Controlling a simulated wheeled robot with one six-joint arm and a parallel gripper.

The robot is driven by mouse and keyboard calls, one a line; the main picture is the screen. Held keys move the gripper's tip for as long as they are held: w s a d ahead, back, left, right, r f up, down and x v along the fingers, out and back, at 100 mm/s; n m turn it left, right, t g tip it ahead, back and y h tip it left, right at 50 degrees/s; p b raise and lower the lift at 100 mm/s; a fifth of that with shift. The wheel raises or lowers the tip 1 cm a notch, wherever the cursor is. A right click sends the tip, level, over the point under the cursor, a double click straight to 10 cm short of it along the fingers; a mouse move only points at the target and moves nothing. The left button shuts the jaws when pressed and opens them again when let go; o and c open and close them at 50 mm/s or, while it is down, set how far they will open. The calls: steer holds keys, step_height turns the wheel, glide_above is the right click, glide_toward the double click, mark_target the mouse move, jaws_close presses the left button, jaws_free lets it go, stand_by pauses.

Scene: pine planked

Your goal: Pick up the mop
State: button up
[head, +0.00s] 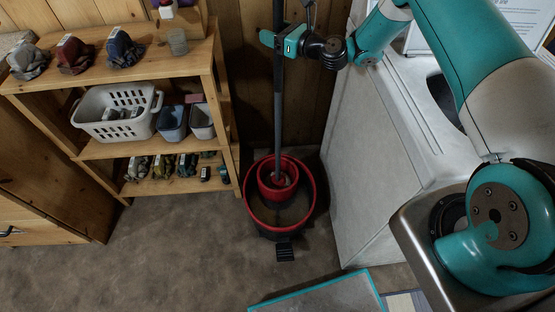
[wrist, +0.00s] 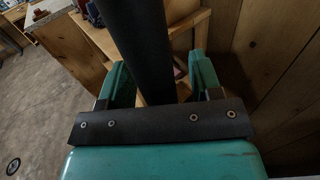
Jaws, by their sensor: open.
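The mop's dark pole (head: 278,115) stands nearly upright in a red and black bucket (head: 249,205) on the floor. Its mop head is hidden in the bucket's inner red basket (head: 262,180). My gripper (head: 275,39) is level with the upper part of the pole. In the wrist view the pole (wrist: 146,45) passes between the two teal fingers of my gripper (wrist: 158,72). The jaws are open, with a gap visible beside the pole on the right. Whether the pole touches the left finger I cannot tell.
A wooden shelf (head: 230,110) with a white basket (head: 88,108), bins and folded cloths stands left of the bucket. A white cabinet (head: 365,160) stands close on the right. Plank wall (head: 235,45) is behind. Floor (head: 190,240) in front is partly clear, with a teal-edged panel (head: 325,295) at the bottom.

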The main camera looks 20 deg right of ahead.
steer(key=shift+w+a, duration=0.2)
steer(key=shift+w, duration=0.05)
steer(key=c, duration=1)
steer(key=shift+r, duration=0.1)
